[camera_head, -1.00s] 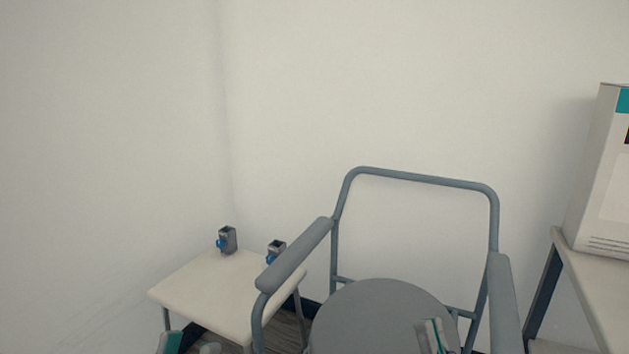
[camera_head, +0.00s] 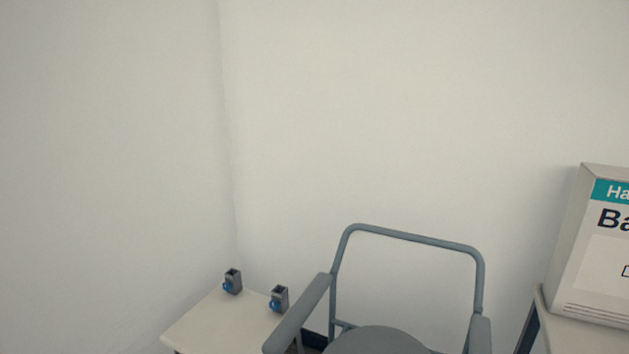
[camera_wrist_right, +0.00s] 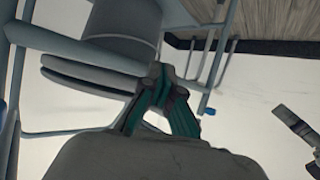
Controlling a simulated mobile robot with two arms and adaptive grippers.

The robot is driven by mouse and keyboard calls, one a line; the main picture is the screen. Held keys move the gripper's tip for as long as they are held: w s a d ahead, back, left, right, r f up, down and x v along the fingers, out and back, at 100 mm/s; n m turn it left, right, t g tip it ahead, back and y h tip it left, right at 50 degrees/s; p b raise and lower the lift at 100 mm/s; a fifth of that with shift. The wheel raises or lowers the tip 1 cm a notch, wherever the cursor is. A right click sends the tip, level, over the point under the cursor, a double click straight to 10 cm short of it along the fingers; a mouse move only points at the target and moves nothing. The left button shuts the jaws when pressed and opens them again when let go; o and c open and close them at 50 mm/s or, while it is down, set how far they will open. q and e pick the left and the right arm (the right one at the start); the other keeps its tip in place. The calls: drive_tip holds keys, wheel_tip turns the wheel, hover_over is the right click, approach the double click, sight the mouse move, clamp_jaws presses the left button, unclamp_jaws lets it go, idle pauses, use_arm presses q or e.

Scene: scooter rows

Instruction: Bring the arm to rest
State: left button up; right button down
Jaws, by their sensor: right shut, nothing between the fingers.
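My right gripper (camera_wrist_right: 159,77) shows in the right wrist view with its teal-and-dark fingers brought together at the tips. It is shut and empty. Behind it in that view are the grey seat (camera_wrist_right: 105,65) and tubes of a chair; I cannot tell how far the fingertips are from them. In the head view neither gripper shows. My left gripper is out of sight.
A grey tube-framed armchair (camera_head: 415,238) stands at the bottom centre. Left of it, a low white table (camera_head: 215,325) carries two small grey holders (camera_head: 233,281) (camera_head: 279,299) with blue parts. At right, a white box (camera_head: 600,250) stands on another table (camera_head: 580,335).

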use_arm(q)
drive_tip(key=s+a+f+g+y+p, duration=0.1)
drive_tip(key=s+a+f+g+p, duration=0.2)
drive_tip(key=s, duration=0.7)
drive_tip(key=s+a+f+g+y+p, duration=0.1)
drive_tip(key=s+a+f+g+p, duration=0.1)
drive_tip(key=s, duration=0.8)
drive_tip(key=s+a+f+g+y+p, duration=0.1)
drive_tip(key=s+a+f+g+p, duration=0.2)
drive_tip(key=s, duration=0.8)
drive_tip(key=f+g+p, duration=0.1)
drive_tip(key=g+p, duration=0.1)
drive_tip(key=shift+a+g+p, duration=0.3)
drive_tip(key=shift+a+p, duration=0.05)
use_arm(e)
drive_tip(key=s+d+f+g+h, duration=0.1)
drive_tip(key=s+d+f+g, duration=0.2)
drive_tip(key=s, duration=0.7)
drive_tip(key=s+d+f+g+h, duration=0.1)
drive_tip(key=s+d+f+g, duration=0.1)
drive_tip(key=s, duration=0.8)
drive_tip(key=s+d+f+g+h, duration=0.1)
drive_tip(key=s+d+f+g, duration=0.2)
drive_tip(key=s, duration=0.8)
drive_tip(key=f+g, duration=0.1)
drive_tip(key=g, duration=0.1)
drive_tip(key=shift+d+g, duration=0.3)
